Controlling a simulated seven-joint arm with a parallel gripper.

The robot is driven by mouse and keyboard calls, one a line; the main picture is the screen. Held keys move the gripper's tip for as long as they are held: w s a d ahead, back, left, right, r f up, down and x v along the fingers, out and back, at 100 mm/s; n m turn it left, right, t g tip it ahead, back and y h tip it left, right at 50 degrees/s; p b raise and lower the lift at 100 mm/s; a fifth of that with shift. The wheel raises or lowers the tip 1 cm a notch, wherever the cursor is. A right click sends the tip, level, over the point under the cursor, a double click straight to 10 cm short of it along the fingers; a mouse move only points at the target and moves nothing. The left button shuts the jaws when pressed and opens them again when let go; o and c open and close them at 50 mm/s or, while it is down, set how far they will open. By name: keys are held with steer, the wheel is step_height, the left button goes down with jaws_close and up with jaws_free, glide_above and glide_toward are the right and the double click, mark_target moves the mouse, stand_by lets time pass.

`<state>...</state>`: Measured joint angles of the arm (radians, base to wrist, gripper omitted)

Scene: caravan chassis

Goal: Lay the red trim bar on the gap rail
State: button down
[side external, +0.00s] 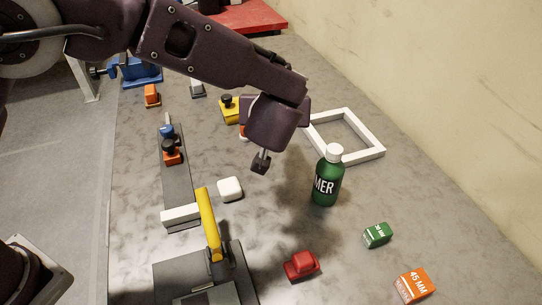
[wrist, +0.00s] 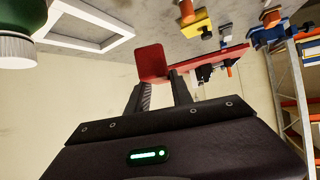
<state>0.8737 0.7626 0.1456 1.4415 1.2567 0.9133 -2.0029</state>
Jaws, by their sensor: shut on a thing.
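My gripper (side external: 261,165) hangs above the middle of the bench, left of the green bottle (side external: 326,180). Its two fingers (wrist: 162,80) show in the wrist view. A small red piece with a raised top (side external: 302,264) lies on the bench at the front, apart from my gripper.
A yellow-handled clamp (side external: 209,225) stands at the front. A white block (side external: 230,189) lies behind it. A white frame (side external: 375,155) lies behind the bottle. Green (side external: 377,235) and orange (side external: 417,285) boxes lie front right. A red-topped stand (side external: 248,17) is at the far end.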

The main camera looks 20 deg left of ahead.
mark_target(275, 169)
step_height(275, 169, down, 15)
stand_by(0.4)
steer(key=shift+f, duration=0.1)
steer(key=c, duration=1.1)
jaws_free()
steer(key=v, duration=1.2)
